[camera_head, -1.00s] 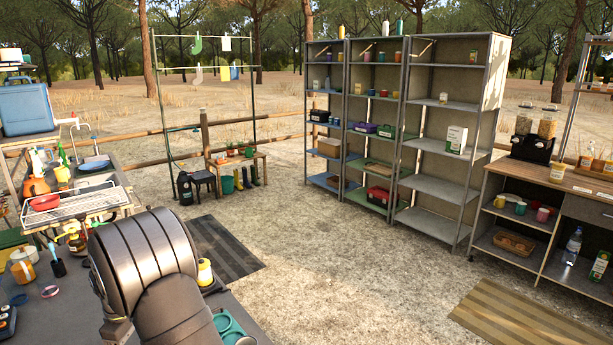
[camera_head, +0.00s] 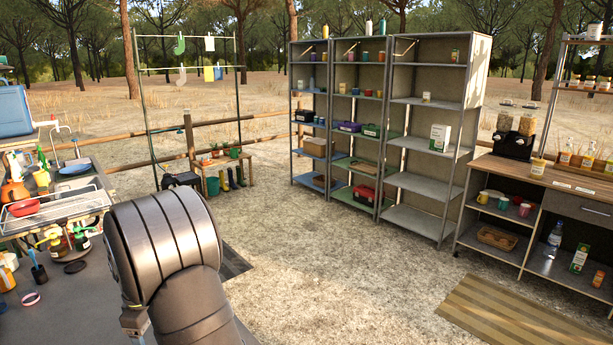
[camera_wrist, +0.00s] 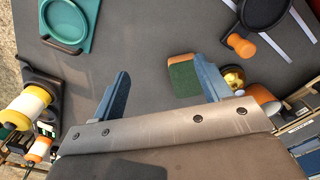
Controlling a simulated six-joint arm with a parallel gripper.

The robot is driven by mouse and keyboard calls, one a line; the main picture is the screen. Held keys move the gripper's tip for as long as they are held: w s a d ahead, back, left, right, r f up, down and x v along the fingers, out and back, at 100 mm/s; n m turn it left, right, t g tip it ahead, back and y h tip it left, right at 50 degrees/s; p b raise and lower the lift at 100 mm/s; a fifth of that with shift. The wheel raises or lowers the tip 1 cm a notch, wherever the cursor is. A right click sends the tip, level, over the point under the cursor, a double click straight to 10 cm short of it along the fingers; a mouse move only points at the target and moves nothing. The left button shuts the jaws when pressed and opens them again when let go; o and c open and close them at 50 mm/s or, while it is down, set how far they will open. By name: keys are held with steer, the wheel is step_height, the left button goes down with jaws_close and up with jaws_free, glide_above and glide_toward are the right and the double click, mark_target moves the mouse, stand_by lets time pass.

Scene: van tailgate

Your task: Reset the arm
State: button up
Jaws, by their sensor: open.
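My gripper (camera_wrist: 163,88) shows in the wrist view with two blue fingers spread wide apart. Bare dark grey surface lies between them, and nothing is gripped. A green-topped block (camera_wrist: 184,80) with an orange-brown edge is close beside the inner side of the right finger; I cannot tell whether they touch. A brassy round thing (camera_wrist: 233,77) is just right of that finger. In the head view my arm rises at the lower left and hides part of the worktop; the gripper is out of that view.
The wrist view also shows a teal tray (camera_wrist: 68,22), a yellow-and-white spool (camera_wrist: 27,106) and an orange-handled tool (camera_wrist: 240,44) around the gripper. In the head view, grey shelves (camera_head: 425,134) and a wooden counter (camera_head: 548,176) stand beyond open sandy ground (camera_head: 335,240).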

steer(key=d+f, duration=0.1)
steer(key=f, duration=0.2)
steer(key=w+d+f, duration=0.1)
steer(key=f, duration=0.2)
steer(key=w+f, duration=0.1)
steer(key=f, duration=0.2)
steer(key=shift+d+f, duration=0.25)
steer(key=shift+d, duration=0.15)
steer(key=o, duration=0.7)
steer(key=shift+c, duration=0.2)
steer(key=s+a+r+m, duration=0.9)
steer(key=s+a+r, duration=1.1)
steer(key=s, duration=0.1)
step_height(320, 180, down, 10)
steer(key=shift+w+a, duration=0.15)
steer(key=shift+w, duration=0.05)
step_height(320, 180, up, 10)
